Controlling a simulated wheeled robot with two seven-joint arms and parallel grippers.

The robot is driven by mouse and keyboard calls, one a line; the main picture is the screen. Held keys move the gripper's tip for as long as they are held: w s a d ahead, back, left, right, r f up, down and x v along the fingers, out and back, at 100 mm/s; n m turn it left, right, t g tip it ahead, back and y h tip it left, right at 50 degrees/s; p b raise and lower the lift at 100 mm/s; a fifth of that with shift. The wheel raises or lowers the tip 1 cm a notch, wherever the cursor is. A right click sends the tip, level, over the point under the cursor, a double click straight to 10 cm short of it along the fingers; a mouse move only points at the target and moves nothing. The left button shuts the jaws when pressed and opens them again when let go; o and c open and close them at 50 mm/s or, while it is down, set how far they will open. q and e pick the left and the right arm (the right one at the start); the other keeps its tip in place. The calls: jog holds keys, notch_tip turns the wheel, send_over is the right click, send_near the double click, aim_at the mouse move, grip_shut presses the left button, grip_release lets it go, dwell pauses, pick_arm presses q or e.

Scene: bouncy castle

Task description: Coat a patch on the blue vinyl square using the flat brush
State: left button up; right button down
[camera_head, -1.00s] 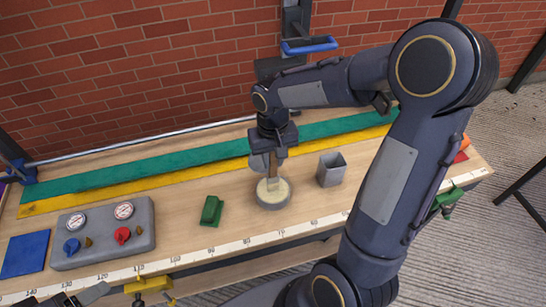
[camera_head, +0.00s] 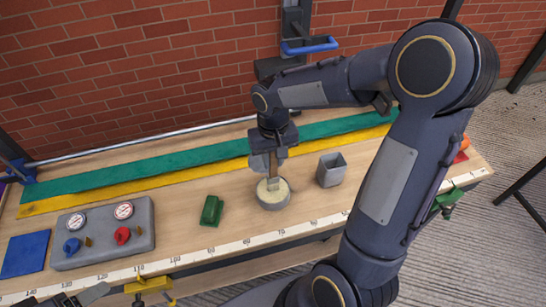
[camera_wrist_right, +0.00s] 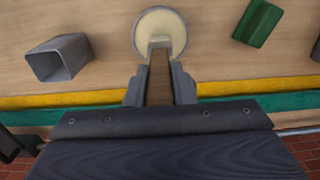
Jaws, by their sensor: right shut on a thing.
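The blue vinyl square (camera_head: 25,253) lies flat at the left end of the bench. My right gripper (camera_head: 270,152) is shut on the brush (camera_head: 273,170) and holds it upright over the round pot. The brush handle also shows between the fingers in the right wrist view (camera_wrist_right: 160,82). The lower end of the brush is at the cream contents of the pot (camera_head: 273,203); how deep it sits I cannot tell. The pot also shows in the wrist view (camera_wrist_right: 177,25). Part of my left gripper (camera_head: 85,295) shows at the bottom left edge; its jaws are not clear.
A grey open cup (camera_head: 331,170) stands right of the pot, and a green block (camera_head: 211,211) lies left of it. A grey gauge panel (camera_head: 103,235) stands beside the blue square. Yellow and green strips run along the back. Clamps hold the bench's front edge.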

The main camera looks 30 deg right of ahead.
jog(key=shift+r+p, duration=2.6)
jog(key=shift+r, duration=0.9)
jog(key=shift+f, duration=0.1)
